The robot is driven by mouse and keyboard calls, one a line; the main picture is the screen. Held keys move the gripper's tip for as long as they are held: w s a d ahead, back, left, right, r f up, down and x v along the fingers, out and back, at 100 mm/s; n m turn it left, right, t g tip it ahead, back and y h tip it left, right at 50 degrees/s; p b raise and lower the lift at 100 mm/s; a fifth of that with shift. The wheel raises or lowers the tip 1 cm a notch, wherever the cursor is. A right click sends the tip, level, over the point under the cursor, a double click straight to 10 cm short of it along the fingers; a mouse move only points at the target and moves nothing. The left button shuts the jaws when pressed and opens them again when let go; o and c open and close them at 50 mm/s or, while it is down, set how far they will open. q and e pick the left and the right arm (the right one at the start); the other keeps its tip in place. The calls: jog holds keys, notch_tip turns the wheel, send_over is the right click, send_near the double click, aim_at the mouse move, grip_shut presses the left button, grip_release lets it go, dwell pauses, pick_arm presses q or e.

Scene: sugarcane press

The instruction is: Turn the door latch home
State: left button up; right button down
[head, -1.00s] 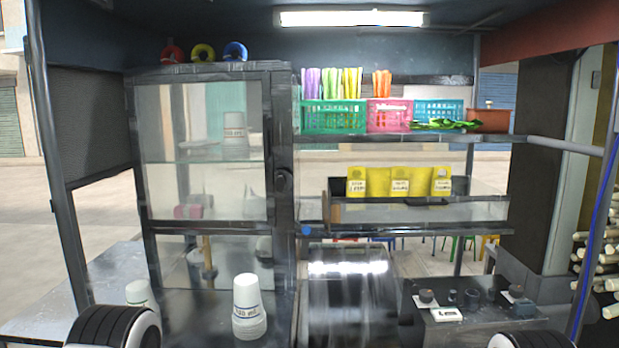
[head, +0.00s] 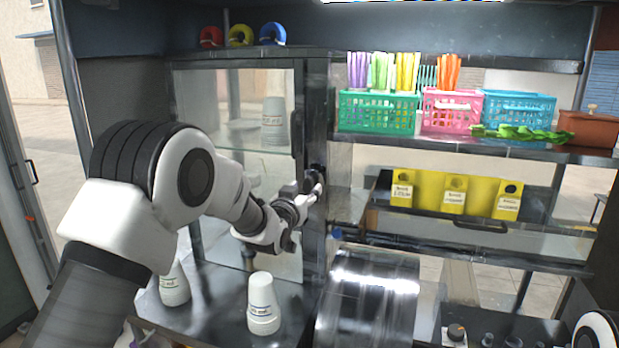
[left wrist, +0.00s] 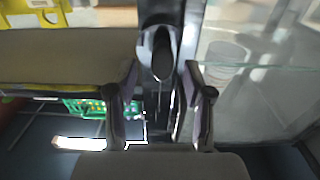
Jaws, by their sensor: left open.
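The glass-fronted cabinet (head: 235,125) stands at left centre in the head view, and its door looks closed against the dark post. The dark door latch (head: 318,170) is on that post, partly hidden by my left gripper (head: 308,190). In the left wrist view the latch (left wrist: 161,55) is a black, elongated knob, roughly upright in the picture. It appears between the two spread fingers of my left gripper (left wrist: 163,80). The gripper is open and looks empty; I cannot tell whether a finger touches the latch. My right gripper is out of view.
A tray with yellow containers (head: 453,195) and a shelf with a green basket (head: 377,113) flank the latch on the right.

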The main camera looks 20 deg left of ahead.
aim_at(307, 188)
pick_arm(q)
jog(key=w+p, duration=0.1)
jog(key=w, duration=0.2)
jog(key=shift+w+f, duration=0.15)
jog(key=shift+w, duration=0.2)
jog(key=shift+a+f, duration=0.1)
jog(key=shift+a, duration=0.05)
jog(key=shift+s, duration=0.15)
jog(key=shift+c, duration=1)
grip_shut()
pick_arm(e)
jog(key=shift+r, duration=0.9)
